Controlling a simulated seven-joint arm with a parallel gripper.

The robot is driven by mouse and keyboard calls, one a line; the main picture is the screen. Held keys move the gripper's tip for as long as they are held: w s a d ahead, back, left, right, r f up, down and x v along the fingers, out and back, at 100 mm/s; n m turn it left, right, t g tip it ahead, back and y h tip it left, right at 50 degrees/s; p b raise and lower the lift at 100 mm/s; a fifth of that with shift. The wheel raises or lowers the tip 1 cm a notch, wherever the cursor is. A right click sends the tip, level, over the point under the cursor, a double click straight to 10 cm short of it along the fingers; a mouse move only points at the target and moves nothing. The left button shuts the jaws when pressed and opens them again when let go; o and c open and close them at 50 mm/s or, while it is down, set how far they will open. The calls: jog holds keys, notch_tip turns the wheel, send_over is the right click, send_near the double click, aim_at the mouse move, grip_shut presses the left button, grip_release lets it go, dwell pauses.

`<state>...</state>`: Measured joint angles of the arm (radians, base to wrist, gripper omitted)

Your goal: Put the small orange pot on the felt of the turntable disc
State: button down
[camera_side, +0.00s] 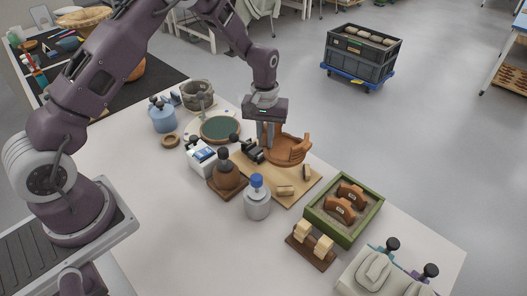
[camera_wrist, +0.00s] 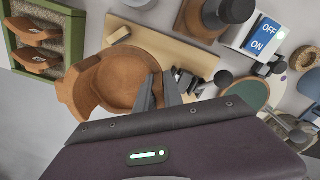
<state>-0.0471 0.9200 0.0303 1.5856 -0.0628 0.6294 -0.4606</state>
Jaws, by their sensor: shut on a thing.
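The small orange pot (camera_side: 286,152) is an open, bowl-like piece with an uneven rim, held over the tan board. My gripper (camera_side: 270,143) is shut on its wall at the left side in the side view. In the wrist view the pot (camera_wrist: 112,82) opens towards the camera, and the fingers of my gripper (camera_wrist: 160,92) are at its right edge. The turntable disc with dark green felt (camera_side: 221,128) lies to the left of my gripper, and its felt is bare. The felt also shows partly in the wrist view (camera_wrist: 246,94), right of the fingers.
The tan board (camera_side: 303,188) carries small blocks and a black clamp (camera_side: 252,151). A green-framed sand tray (camera_side: 322,228) holds orange sherds. A grey pot (camera_side: 197,95) stands behind the disc.

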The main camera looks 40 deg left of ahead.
notch_tip(320, 180, up, 8)
jog(key=shift+r, duration=0.1)
jog(key=a+n, duration=0.5)
jog(key=a, duration=0.7)
jog(key=n, duration=0.4)
send_over(207, 134)
jog(key=shift+n, duration=0.3)
notch_tip(207, 134, down, 15)
jog(key=shift+a+f, duration=0.1)
jog(key=c, duration=1.5)
grip_release()
jog(key=shift+f, duration=0.15)
jog(key=shift+o, duration=0.2)
